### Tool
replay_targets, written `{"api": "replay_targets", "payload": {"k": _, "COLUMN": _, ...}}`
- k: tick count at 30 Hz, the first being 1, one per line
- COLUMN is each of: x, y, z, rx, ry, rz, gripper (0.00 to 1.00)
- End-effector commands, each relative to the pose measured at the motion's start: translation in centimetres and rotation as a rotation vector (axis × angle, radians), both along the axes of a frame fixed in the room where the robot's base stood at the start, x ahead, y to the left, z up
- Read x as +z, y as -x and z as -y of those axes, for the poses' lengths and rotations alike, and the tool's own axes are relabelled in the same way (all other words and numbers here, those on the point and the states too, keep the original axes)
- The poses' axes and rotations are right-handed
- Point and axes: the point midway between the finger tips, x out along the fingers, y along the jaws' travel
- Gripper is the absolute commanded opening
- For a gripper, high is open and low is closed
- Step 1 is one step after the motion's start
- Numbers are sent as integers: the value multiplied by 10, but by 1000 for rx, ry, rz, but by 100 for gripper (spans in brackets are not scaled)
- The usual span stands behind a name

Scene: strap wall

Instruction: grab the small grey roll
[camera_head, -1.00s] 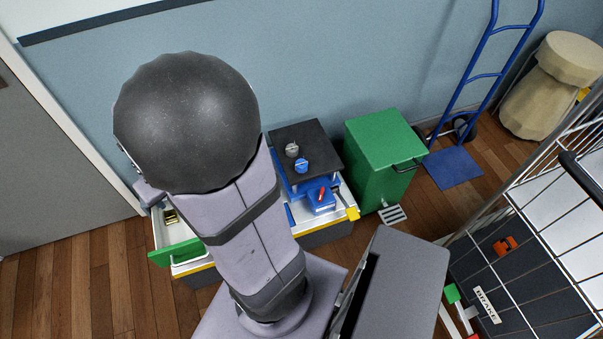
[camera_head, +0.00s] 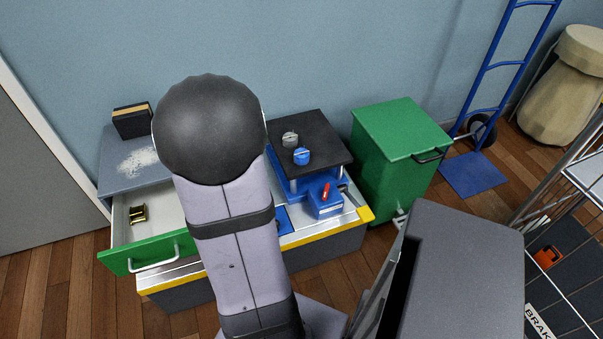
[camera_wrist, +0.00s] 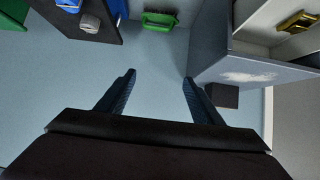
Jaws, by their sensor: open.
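The small grey roll (camera_head: 290,139) stands on a black platform (camera_head: 322,128) in the head view, just behind a blue roll (camera_head: 302,157). In the wrist view, the grey roll (camera_wrist: 91,23) is at the upper left, beside the blue roll (camera_wrist: 70,4), partly cut off by the frame edge. My gripper (camera_wrist: 159,78) is open and empty, its two fingers spread before the pale blue wall. It is apart from the grey roll, which lies to the left of the fingers. In the head view, my arm hides the gripper.
An open drawer (camera_head: 145,254) with a green front holds a yellow-black object (camera_head: 138,214). A dark box (camera_head: 132,120) stands behind white powder on a grey top. A green bin (camera_head: 400,140) stands right of the platform. A green object (camera_wrist: 160,20) shows in the wrist view.

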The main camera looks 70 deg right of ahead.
Motion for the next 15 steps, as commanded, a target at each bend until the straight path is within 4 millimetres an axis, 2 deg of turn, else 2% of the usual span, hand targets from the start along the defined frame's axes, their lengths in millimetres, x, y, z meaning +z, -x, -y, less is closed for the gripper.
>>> {"api": "replay_targets", "payload": {"k": 1, "x": -28, "y": 6, "z": 12, "rx": -25, "ry": 16, "rz": 17, "gripper": 60}}
{"api": "replay_targets", "payload": {"k": 8, "x": -76, "y": 34, "z": 59, "rx": -123, "ry": 109, "rz": 96, "gripper": 60}}
{"api": "replay_targets", "payload": {"k": 15, "x": -124, "y": 71, "z": 104, "rx": -222, "ry": 214, "rz": 172, "gripper": 60}}
